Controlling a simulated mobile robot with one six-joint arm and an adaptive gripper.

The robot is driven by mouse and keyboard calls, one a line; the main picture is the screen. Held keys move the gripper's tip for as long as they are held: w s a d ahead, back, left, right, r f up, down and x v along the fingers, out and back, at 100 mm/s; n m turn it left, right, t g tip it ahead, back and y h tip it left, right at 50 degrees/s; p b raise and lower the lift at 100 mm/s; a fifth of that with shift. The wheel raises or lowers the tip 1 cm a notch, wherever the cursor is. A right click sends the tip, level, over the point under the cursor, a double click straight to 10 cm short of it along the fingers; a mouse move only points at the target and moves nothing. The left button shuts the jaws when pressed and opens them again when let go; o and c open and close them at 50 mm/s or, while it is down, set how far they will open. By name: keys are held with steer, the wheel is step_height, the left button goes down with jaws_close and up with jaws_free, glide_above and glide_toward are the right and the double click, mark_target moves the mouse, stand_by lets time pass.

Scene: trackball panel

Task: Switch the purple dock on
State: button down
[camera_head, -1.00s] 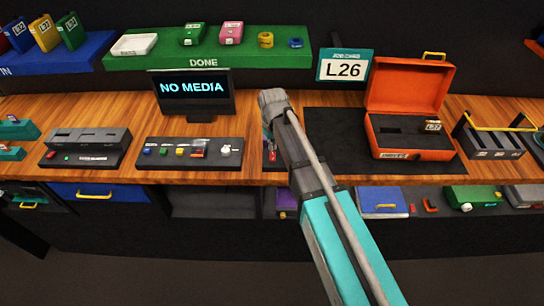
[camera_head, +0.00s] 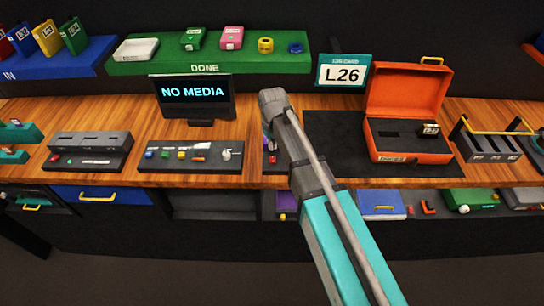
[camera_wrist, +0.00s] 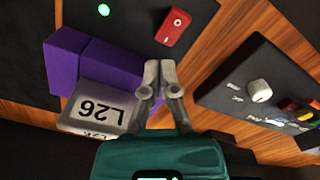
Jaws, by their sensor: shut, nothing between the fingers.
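The purple dock (camera_wrist: 92,62) sits on a dark base plate in the wrist view, with a grey cartridge labelled L26 (camera_wrist: 97,107) at its near end. A red rocker switch (camera_wrist: 173,26) with a white mark is on the same plate.
In the head view a screen (camera_head: 192,96) reads NO MEDIA. An open orange case (camera_head: 408,148) stands right of my arm; a sign (camera_head: 343,70) reads L26.

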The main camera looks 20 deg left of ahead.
mark_target(273, 156)
step_height(273, 156, up, 4)
steer(key=p, duration=0.4)
steer(key=shift+r, duration=0.2)
stand_by(0.6)
steer(key=s+d+m, duration=0.3)
steer(key=d+m, duration=0.1)
steer(key=d, duration=1.5)
steer(key=s+d+m, duration=0.4)
steer(key=d+m, duration=0.1)
steer(key=d, duration=1.4)
steer(key=shift+d+m, duration=0.3)
steer(key=shift+d, duration=0.1)
steer(key=shift+s, duration=0.15)
